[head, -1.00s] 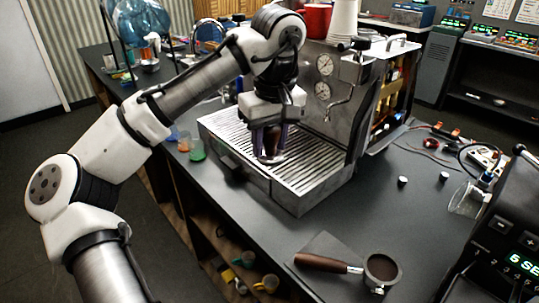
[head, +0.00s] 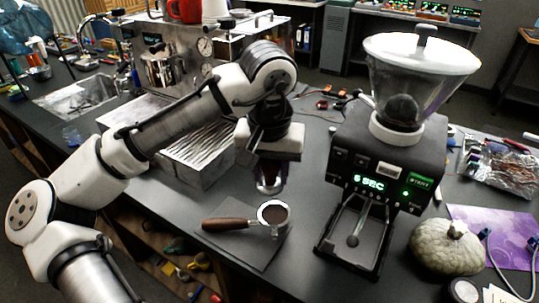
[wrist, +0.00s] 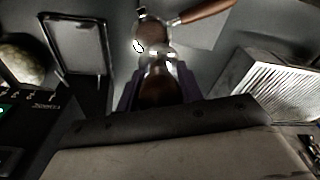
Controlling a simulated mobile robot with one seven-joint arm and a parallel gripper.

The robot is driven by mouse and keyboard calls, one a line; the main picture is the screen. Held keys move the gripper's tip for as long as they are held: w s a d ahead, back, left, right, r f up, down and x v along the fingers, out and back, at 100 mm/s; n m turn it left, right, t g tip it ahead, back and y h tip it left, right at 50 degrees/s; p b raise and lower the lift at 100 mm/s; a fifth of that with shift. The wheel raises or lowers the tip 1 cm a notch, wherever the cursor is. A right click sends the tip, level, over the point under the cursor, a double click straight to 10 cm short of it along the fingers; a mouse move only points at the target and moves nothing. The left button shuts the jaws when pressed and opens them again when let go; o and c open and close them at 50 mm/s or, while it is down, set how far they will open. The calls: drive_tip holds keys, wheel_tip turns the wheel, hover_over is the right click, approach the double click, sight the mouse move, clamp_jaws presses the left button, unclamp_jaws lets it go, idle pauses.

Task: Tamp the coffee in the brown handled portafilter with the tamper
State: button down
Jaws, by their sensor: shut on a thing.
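The brown handled portafilter (head: 228,225) lies on a dark mat (head: 262,250) in the head view, its round basket full of dark coffee and its handle pointing left. My gripper (head: 268,171) is shut on the tamper (head: 269,187), whose metal base hangs down just above and behind the basket. They look apart in the head view. In the wrist view the tamper (wrist: 158,88) stands between the fingers, with the portafilter (wrist: 150,32) just beyond it. The tamper's handle is mostly hidden by my gripper in the head view.
The grinder (head: 388,155) stands close to the right of the portafilter. The espresso machine (head: 195,150), with its slatted drip tray, is behind to the left. A pale round gourd (head: 446,248) sits at the right. The counter's front edge is near the mat.

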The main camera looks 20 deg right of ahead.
sight(276, 189)
drive_tip(key=shift+s+d+f+m, duration=0.15)
drive_tip(key=shift+s+d+m, duration=0.15)
drive_tip(key=shift+s+d, duration=0.15)
drive_tip(key=shift+s+f, duration=0.1)
drive_tip(key=shift+f, duration=0.05)
wheel_tip(276, 189, down, 6)
drive_tip(key=b, duration=0.6)
drive_tip(key=shift+f+b, duration=0.15)
drive_tip(key=shift+b, duration=0.15)
drive_tip(key=shift+p, duration=0.85)
idle(0.9)
drive_tip(key=shift+a+f+b, duration=0.1)
drive_tip(key=shift+f+b, duration=0.35)
drive_tip(key=shift+f, duration=0.55)
idle(1.4)
drive_tip(key=shift+p, duration=0.35)
drive_tip(key=c, duration=1.2)
unclamp_jaws()
drive_tip(key=shift+c, duration=0.2)
